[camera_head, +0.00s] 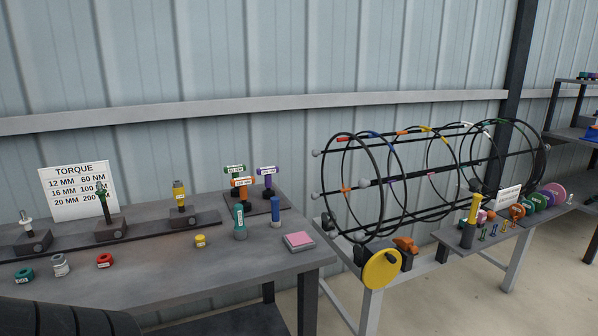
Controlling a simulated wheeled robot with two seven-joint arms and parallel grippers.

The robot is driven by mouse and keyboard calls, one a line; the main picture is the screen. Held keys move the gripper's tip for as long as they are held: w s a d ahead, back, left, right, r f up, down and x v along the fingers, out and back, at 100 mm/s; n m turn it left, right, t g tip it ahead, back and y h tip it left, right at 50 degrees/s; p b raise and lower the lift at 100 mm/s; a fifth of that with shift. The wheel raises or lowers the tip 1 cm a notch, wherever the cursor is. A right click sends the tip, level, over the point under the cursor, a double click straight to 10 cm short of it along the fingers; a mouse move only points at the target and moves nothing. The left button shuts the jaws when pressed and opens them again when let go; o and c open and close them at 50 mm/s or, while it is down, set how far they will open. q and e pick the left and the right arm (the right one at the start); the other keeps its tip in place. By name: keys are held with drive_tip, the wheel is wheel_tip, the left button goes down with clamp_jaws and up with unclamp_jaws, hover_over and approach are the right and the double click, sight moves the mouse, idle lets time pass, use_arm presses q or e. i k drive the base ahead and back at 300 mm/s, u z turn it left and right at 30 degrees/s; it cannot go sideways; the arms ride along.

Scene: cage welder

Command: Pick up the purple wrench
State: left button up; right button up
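A T-shaped tool with a purple head (267,171) and a white label stands upright in a dark holder (268,207) on the left table; it looks like the purple wrench. The label writing is too small to read surely. Neither of my grippers shows in the head view.
The grey left table (200,262) also carries a torque sign (78,191), bolts on dark blocks, coloured rings and a pink pad (298,241). A wire cage (410,180) stands right, with a yellow disc (381,270) at its front. The table's front middle is clear.

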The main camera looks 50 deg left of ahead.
sight(268, 193)
drive_tip(key=i, duration=2.55)
drive_tip(key=u, duration=4.1)
